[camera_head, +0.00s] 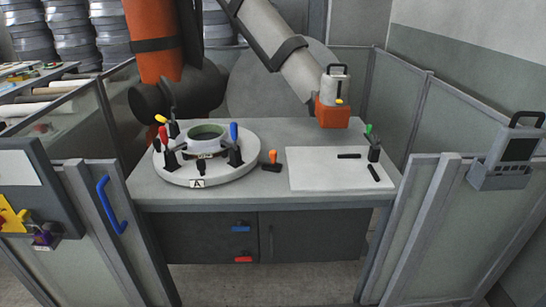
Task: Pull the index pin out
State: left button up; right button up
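A round white turntable (185,176) with a tag "A" on its front stands on the left of the grey bench. It carries a ring-shaped mould (206,138) with a greenish inside. Dark clamps with red, yellow and blue (234,131) handles stand around the mould. Just right of the turntable's rim is a small upright orange knob (273,156) on a black base; it looks like the index pin. How deep it sits cannot be seen. Neither of my grippers is in view.
A white board (325,177) with several dark pieces lies on the bench's right. An orange block with a white tool (334,105) stands behind it. A large orange and grey arm structure (155,55) is at the back.

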aim_at(273, 154)
jog(key=i+j+z, duration=1.15)
jog(key=j, duration=0.2)
jog(key=k, duration=0.1)
